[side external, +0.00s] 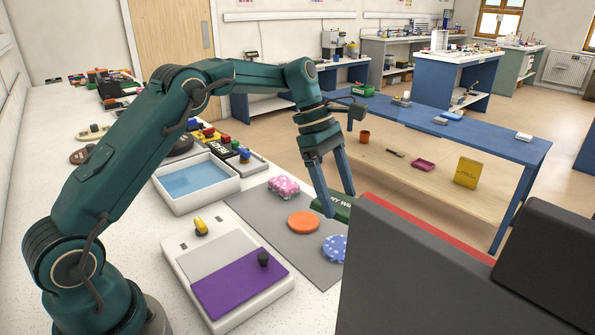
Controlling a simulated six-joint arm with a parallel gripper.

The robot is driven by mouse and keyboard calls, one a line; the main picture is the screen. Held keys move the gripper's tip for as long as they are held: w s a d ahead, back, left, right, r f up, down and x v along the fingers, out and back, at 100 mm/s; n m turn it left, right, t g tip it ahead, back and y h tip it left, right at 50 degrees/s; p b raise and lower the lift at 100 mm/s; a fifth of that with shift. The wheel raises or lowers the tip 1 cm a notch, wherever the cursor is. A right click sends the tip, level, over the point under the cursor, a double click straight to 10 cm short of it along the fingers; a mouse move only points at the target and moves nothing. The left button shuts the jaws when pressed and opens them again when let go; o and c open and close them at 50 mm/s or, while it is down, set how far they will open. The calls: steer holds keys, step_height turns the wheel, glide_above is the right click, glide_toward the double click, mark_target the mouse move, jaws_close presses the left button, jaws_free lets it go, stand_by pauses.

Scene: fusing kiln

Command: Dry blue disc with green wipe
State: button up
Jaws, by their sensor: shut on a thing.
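The blue disc (334,248), dotted with pale spots, lies on the grey mat (318,274). Its right side is cut off by a dark block in front. I cannot tell whether the wipe is resting or slightly raised.
An orange disc (303,222) and a pink sponge (284,187) lie on the mat. Left of it are a blue-filled tray (168,203) and a white unit with a purple panel (236,290). A large dark block (400,285) fills the front right.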

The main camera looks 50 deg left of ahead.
mark_target(347, 205)
steer(key=shift+w+d+f+m+g, duration=0.15)
steer(key=shift+d+m+g, duration=0.1)
steer(key=shift+d+m, duration=0.3)
steer(key=shift+s+d+f+m+g, duration=0.15)
steer(key=shift+d+m+g, duration=0.1)
steer(key=shift+d+m, duration=0.25)
steer(key=shift+w+d+f, duration=0.2)
steer(key=shift+d+f, duration=0.05)
steer(key=shift+f, duration=0.45)
steer(key=shift+f, duration=0.15)
steer(key=shift+f, duration=0.55)
step_height(347, 205, down, 5)
steer(key=shift+r, duration=0.15)
steer(key=shift+a+r, duration=0.1)
steer(key=shift+a, duration=2.05)
steer(key=shift+f, duration=0.6)
